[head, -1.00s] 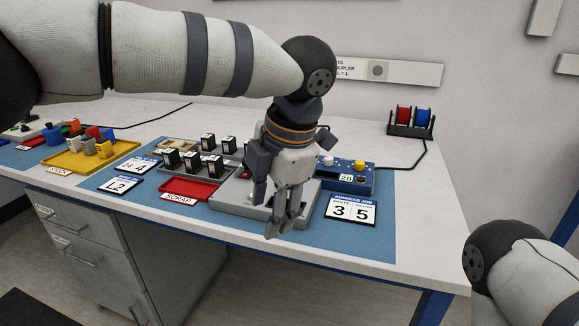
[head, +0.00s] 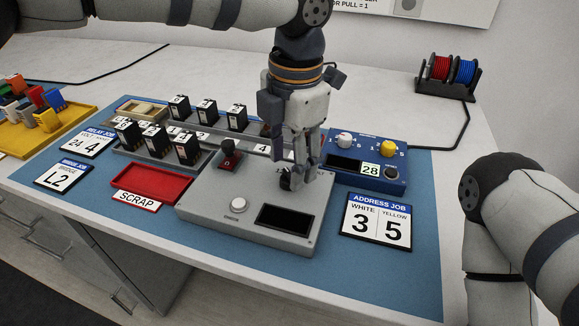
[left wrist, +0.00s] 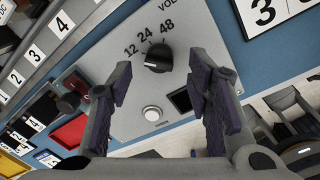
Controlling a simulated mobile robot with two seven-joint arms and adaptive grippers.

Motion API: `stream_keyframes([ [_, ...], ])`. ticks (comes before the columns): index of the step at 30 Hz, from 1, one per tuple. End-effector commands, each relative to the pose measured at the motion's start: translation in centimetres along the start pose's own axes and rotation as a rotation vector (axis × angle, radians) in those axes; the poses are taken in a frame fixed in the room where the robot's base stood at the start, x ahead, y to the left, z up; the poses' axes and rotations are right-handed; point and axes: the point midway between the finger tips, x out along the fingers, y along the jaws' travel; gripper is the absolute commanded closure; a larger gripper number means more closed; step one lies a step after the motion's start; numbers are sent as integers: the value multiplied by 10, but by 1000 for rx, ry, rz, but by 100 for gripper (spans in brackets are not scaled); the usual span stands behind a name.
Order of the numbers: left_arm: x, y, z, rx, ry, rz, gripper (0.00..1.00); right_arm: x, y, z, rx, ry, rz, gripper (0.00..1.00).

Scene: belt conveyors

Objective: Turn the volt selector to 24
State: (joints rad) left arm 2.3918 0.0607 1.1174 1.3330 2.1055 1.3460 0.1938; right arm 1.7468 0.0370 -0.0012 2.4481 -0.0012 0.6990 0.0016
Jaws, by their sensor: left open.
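The volt selector is a black knob (left wrist: 157,58) on a grey test panel (head: 215,200), with marks 12, 24 and 48 around it in the left wrist view. I cannot tell surely which mark it points at. In the head view the knob (head: 285,180) is partly hidden by my left gripper (head: 299,184), which points down close over it. In the left wrist view the two fingers (left wrist: 168,95) are open and apart, with the knob beyond the gap between them. My right arm shows at the right edge; its gripper is out of view.
The panel also has a red switch (head: 229,158), a white button (head: 238,204) and a dark display (head: 285,218). A blue address box (head: 362,160) stands behind right, relays (head: 186,148) and a red scrap tray (head: 150,186) left. A job card (head: 377,220) lies at right.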

Motion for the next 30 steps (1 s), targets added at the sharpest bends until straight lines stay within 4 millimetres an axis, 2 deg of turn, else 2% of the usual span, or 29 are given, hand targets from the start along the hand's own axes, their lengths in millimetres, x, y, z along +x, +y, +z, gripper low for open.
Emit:
stream_keyframes([
  [1,10,-1,-1,1,4,-2,54,1,0,0,0,-3,0,32],
  [5,24,0,0,1,1,0,54,2,0,1,0,-5,0,32],
  [14,27,0,0,1,-1,1,54,2,0,1,0,-4,0,32],
  [20,27,0,0,1,-1,1,100,2,0,1,0,-4,0,32],
  [30,26,-1,0,36,-3,1,100,-2,0,-1,0,6,0,32],
])
